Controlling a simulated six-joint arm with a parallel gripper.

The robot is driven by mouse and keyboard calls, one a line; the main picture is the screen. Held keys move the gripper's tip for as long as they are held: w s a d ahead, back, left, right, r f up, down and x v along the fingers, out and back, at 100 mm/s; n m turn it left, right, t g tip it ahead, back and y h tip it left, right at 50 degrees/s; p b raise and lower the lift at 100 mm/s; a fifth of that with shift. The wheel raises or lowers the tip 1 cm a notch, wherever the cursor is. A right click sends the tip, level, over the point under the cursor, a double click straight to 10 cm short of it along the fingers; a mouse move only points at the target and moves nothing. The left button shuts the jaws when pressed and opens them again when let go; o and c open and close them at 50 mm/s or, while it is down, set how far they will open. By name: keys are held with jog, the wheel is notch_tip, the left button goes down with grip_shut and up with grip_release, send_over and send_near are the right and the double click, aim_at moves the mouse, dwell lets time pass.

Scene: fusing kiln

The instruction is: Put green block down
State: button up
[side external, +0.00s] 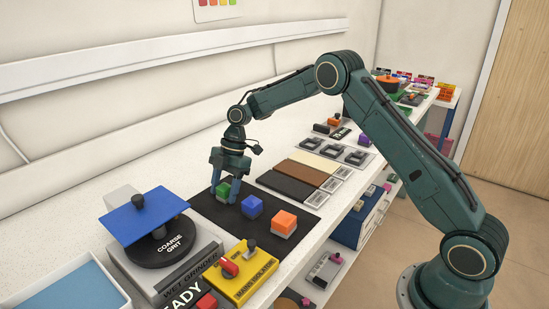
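The green block (224,191) is at the left part of the black mat (215,220), between the two blue fingers of my gripper (224,194). The gripper points straight down and its fingers reach down to about mat height, one on each side of the block. I cannot tell whether the fingers press on the block or stand just clear of it. The block looks to be at the mat's surface, but its lower edge is partly hidden by a finger. A blue block (251,206) and an orange block (283,223) sit on the same mat to the right.
A wet grinder (165,262) with a blue plate (145,215) stands to the left front. A yellow mains isolator (242,273) with a red switch is in front of the mat. Dark, brown and cream panels (304,174) lie behind right. The white bench's back left is clear.

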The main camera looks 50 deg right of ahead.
jog(key=shift+r, duration=0.15)
jog(key=v, duration=1.2)
dwell(0.3)
jog(key=shift+d, duration=0.1)
jog(key=shift+r, duration=0.15)
dwell(0.4)
jog(key=s+a+r+m+t, duration=0.1)
jog(key=s+a+r+m, duration=0.15)
jog(key=s+r, duration=0.25)
jog(key=s+a+r+m+t+h, duration=0.1)
jog(key=s+r+m, duration=0.2)
jog(key=s+r, duration=0.2)
jog(key=s+a+r+m+t, duration=0.1)
jog(key=s+a+r+m, duration=0.1)
jog(key=s+r+m, duration=0.3)
jog(key=s+d+f+m+t+h, duration=0.1)
jog(key=s+f+m, duration=0.2)
jog(key=s, duration=0.8)
jog(key=s+d+f+m+t+h, duration=0.1)
jog(key=s+d+f+m+h, duration=0.1)
jog(key=s, duration=1)
jog(key=shift+d+f+m+t, duration=0.25)
jog(key=shift+f+m, duration=0.35)
jog(key=shift+m, duration=0.65)
